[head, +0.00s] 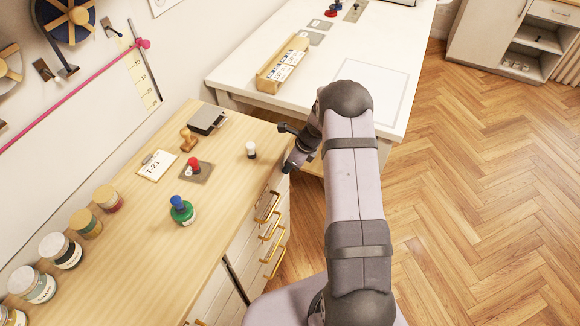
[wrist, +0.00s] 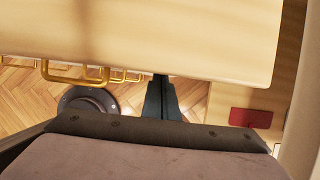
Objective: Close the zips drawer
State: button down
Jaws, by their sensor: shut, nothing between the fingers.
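In the head view, the wooden cabinet (head: 147,252) stands at the left, with drawers and brass handles along its right-hand front. Its upper brass handle (head: 268,207) and lower brass handle (head: 274,262) show near the far end. I cannot read any label, so I cannot tell which drawer is the zips drawer or how far it is open. My gripper (head: 287,168) is at the far front corner of the cabinet, close to the top edge. In the wrist view, my gripper's fingers (wrist: 160,78) are shut and empty beside the wooden edge; brass handles (wrist: 75,79) lie to their left.
On the cabinet top are a green bottle with a blue top (head: 182,210), a red-topped piece (head: 193,164), a small white-and-black piece (head: 251,150) and several jars. A white table (head: 341,54) stands beyond. Open parquet floor (head: 480,180) lies at the right.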

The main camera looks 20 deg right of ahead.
jog(key=shift+w+a+r, duration=0.2)
jog(key=shift+w, duration=0.05)
jog(key=s+d+r+b, duration=0.1)
jog(key=s+d+r, duration=0.5)
jog(key=r, duration=0.3)
jog(key=shift+b, duration=0.35)
